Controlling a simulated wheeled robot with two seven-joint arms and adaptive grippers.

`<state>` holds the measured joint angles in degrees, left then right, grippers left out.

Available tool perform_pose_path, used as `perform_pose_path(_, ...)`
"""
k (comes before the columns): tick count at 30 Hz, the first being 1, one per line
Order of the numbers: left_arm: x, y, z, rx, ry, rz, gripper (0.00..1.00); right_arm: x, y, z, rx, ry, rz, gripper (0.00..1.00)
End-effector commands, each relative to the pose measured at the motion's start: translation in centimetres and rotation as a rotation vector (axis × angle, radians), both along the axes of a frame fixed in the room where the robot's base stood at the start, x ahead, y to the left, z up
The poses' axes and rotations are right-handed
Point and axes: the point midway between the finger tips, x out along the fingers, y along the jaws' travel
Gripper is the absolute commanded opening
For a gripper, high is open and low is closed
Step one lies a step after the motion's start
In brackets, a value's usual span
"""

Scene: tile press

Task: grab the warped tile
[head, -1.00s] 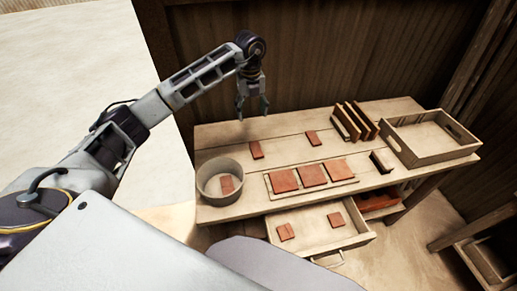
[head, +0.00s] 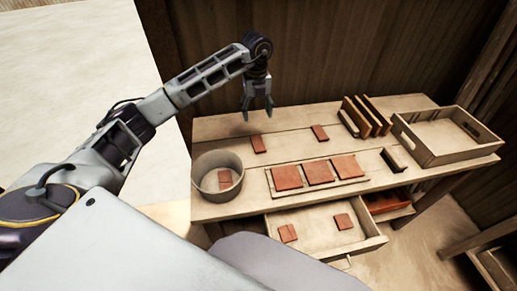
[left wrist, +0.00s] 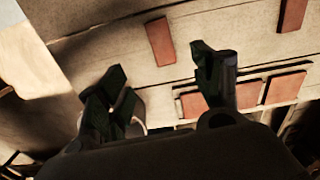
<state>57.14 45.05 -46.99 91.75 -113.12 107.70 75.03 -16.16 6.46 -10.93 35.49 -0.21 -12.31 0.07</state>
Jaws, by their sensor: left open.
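Several red-brown tiles are in view, and I cannot tell which is warped. Two small tiles lie loose on the workbench (head: 215,130): a left one (head: 258,144) and a right one (head: 320,132). Three larger tiles (head: 319,172) sit in a row on a flat board. One tile (head: 224,180) is inside a round grey pot, and two tiles (head: 288,233) lie in the open drawer. My left gripper (head: 258,115) is open and empty above the bench's back edge, near the left loose tile, which shows beyond the fingers in the left wrist view (left wrist: 161,42). My right gripper is not in view.
The grey pot (head: 238,165) stands at the bench's left end. Upright slats (head: 355,118) stand at the back, beside a wooden tray (head: 435,157) on the right. The drawer (head: 372,240) sticks out in front. A wooden wall rises behind the bench.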

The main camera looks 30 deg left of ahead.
Motion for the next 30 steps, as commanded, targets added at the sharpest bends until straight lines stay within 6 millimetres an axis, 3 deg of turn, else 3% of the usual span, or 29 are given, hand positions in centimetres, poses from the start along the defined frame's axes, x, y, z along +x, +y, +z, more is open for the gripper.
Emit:
perform_pose_path(1,0.0,0.0,-0.9,0.0,0.0,0.0,0.66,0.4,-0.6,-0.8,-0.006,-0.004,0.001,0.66)
perform_pose_path(8,0.0,0.0,-1.7,0.0,0.0,0.0,0.66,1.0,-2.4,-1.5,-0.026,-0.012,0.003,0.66)
perform_pose_path(22,0.0,0.0,-1.9,0.0,0.0,0.0,0.66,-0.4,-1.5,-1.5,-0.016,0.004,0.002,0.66)
perform_pose_path(30,-0.1,0.0,-4.4,0.0,0.003,0.0,0.66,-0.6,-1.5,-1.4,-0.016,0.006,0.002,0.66)
